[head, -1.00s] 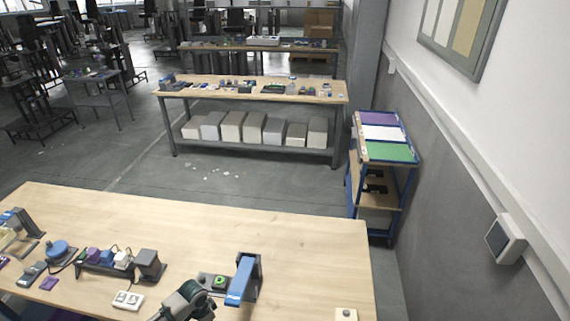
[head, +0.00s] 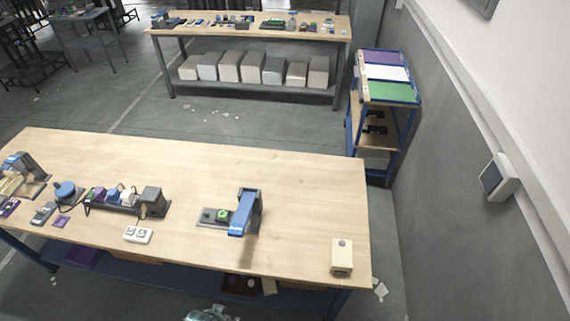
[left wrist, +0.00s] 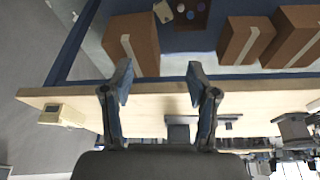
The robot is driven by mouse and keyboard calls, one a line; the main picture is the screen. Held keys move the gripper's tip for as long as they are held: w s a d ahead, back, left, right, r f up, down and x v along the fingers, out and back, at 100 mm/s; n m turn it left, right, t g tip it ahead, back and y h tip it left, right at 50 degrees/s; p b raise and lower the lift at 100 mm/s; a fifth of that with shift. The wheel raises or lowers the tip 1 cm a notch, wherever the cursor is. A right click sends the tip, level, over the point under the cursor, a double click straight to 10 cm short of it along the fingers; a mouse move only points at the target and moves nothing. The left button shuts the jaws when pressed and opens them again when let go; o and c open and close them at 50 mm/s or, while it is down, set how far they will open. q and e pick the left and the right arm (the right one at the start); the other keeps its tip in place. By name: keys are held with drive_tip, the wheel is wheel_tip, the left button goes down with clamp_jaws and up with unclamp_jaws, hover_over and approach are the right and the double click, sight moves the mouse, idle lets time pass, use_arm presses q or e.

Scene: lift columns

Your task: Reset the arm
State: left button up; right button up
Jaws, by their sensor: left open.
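My left gripper (left wrist: 160,82) is open and empty in the left wrist view, its two fingers wide apart across the table's front edge. A small piece of an arm (head: 207,313) of mine shows at the bottom of the head view, in front of the workbench (head: 300,180). Its gripper cannot be made out there. A device with a blue arm and a green-topped button (head: 222,215) stands on the workbench. A beige box with a button (head: 342,257) sits at the front right corner; it also shows in the left wrist view (left wrist: 62,115). My right gripper is not in view.
A white two-part switch or socket (head: 138,235) and several devices lie on the bench's left. Brown boxes (left wrist: 130,43) stand on the lower shelf. A blue trolley (head: 390,92) is at the back right, beside the wall. The bench's back middle is clear.

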use_arm(q)
drive_tip(key=s+a+n+y, duration=0.1)
drive_tip(key=s+a, duration=0.2)
wheel_tip(320, 180, down, 31)
drive_tip(key=s+g+b, duration=0.1)
drive_tip(key=s+b, duration=0.2)
drive_tip(key=b, duration=0.1)
drive_tip(key=s+a+f+g+b, duration=0.1)
drive_tip(key=s+a+f+b, duration=0.2)
drive_tip(key=s+f, duration=1.3)
drive_tip(key=shift+s+f+g, duration=0.25)
drive_tip(key=shift+f+g, duration=0.05)
drive_tip(key=shift+f, duration=0.55)
